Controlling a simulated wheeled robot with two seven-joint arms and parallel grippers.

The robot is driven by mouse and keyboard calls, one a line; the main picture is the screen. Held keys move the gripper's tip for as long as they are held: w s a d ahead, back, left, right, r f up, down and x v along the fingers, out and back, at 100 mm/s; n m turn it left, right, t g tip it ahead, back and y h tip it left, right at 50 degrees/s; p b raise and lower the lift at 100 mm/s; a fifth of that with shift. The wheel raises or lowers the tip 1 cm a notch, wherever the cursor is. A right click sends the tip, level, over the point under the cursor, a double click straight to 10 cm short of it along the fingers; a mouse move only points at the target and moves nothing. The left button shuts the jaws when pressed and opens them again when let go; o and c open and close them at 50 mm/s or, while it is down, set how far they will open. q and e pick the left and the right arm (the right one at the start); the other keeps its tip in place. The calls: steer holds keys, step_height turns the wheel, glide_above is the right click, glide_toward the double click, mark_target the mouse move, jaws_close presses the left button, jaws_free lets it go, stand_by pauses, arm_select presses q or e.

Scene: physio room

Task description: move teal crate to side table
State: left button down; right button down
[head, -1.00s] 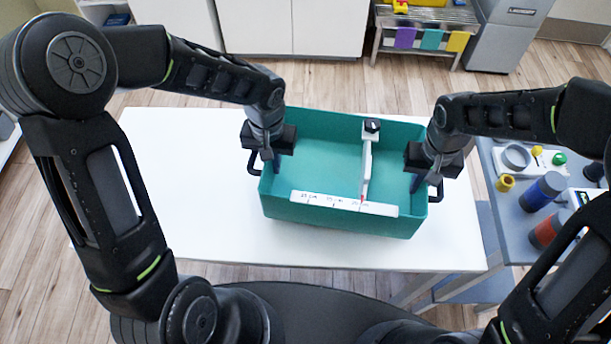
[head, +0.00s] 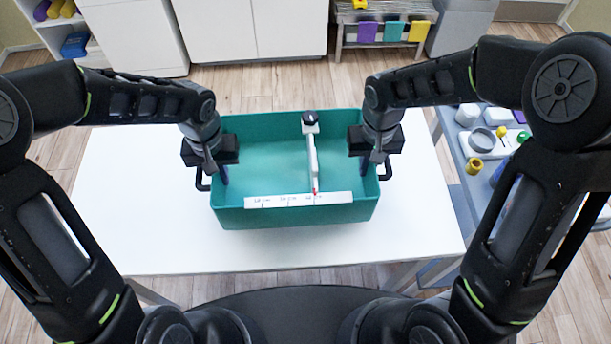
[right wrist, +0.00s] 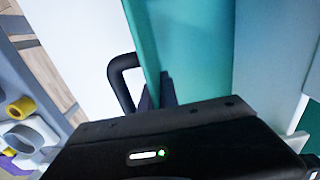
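The teal crate (head: 235,211) is over the white table (head: 130,220), in front of me in the head view. I cannot tell whether its base touches the table top. A long white item with a dark knob (head: 313,150) and a white marked strip (head: 299,200) are at the crate. My left gripper (head: 222,174) is at the crate's left wall, by its black handle. My right gripper (head: 364,164) is at the right wall, by the other handle (right wrist: 122,85). Both seem shut on the walls; their fingertips are partly hidden.
A grey-blue table (head: 455,150) at the right holds a grey ring, a yellow ring (head: 474,166) and other small items. White cabinets (head: 255,28) and a rack with coloured cloths (head: 365,32) stand at the back. The white table is bare left of the crate.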

arm_select(q)
steer(key=shift+r, duration=0.5)
arm_select(e)
steer(key=shift+r, duration=0.5)
arm_select(q)
steer(key=shift+f, duration=0.1)
arm_select(e)
steer(key=shift+f, duration=0.1)
arm_select(q)
steer(key=shift+f, duration=0.15)
arm_select(e)
steer(key=shift+f, duration=0.15)
